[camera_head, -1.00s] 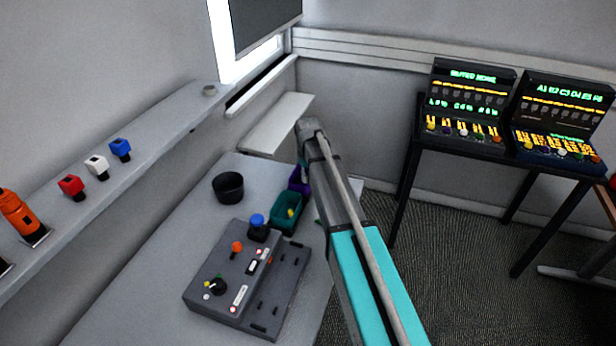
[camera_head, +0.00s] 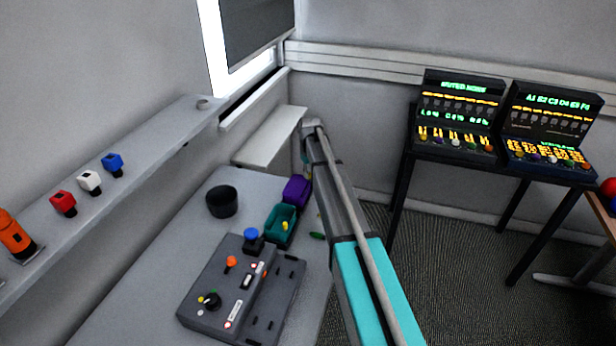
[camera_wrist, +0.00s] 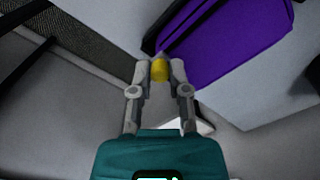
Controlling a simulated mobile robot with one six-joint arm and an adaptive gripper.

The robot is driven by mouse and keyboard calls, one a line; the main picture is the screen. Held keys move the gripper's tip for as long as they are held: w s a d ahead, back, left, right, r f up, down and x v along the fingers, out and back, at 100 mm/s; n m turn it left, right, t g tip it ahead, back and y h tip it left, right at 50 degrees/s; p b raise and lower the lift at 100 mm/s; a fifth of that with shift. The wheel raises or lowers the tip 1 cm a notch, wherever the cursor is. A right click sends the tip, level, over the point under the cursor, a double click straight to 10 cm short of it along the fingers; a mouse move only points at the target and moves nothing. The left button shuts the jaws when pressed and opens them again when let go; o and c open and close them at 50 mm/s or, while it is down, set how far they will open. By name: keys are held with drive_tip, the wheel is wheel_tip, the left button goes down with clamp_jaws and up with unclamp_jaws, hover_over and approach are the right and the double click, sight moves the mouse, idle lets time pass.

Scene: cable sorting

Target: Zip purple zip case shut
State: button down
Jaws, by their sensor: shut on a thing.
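The purple zip case (camera_head: 297,191) lies at the far right side of the grey table, beside my arm. In the wrist view, its broad purple face (camera_wrist: 222,38) fills the upper right, with a dark band along its left edge. A yellow piece (camera_wrist: 159,70) sits between the fingertips of my gripper (camera_wrist: 159,73), at the lower left corner of the case. My gripper is shut on this yellow piece, which looks like the zip pull. In the head view my gripper is hidden by my arm. How far the zip is closed cannot be told.
A teal open case (camera_head: 281,224) with something yellow inside sits just in front of the purple one. A black round pot (camera_head: 222,201) and a grey control box (camera_head: 240,290) share the table. A white shelf (camera_head: 272,138) is behind.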

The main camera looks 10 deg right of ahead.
drive_tip(key=c, duration=0.6)
unclamp_jaws()
drive_tip(key=shift+s, duration=0.1)
